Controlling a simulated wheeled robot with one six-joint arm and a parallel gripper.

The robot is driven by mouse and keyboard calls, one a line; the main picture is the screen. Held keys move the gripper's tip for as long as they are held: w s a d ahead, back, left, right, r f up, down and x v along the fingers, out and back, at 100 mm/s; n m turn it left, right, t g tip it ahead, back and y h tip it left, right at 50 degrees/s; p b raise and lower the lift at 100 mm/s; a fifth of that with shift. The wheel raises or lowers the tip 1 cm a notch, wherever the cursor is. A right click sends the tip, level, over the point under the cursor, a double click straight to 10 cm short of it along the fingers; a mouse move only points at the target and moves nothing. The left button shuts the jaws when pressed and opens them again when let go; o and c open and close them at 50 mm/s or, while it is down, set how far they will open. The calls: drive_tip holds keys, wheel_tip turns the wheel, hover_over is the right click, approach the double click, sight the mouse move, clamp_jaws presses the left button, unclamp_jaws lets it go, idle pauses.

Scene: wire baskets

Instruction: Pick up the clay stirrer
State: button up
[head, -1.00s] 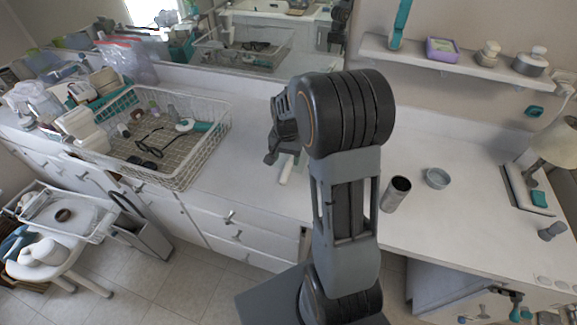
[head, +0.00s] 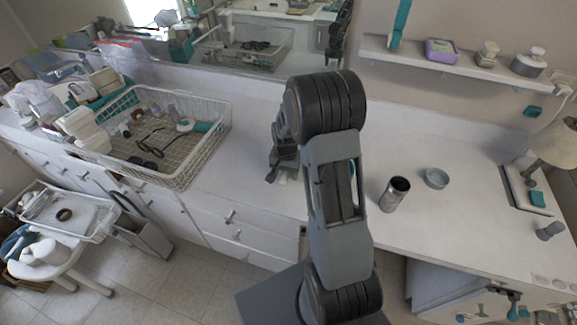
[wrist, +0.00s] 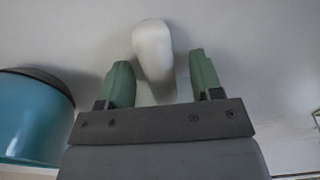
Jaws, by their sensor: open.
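A pale, smooth, rounded piece, which I take to be the clay stirrer (wrist: 153,45), lies on the white counter (head: 245,155). In the wrist view it runs between the two green fingertips of my gripper (wrist: 159,78), with a gap on both sides. Its near end is hidden behind the gripper's body. In the head view my gripper (head: 277,173) is low over the counter and hides nearly all of the stirrer. The jaws are open and hold nothing.
A teal container (wrist: 32,118) stands left of the gripper in the wrist view. In the head view, a metal cup (head: 395,194) and a small round dish (head: 437,178) stand right of my arm. A wire basket (head: 205,150) with several items stands left.

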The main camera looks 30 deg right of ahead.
drive_tip(key=c, duration=1)
drive_tip(key=shift+r, duration=0.1)
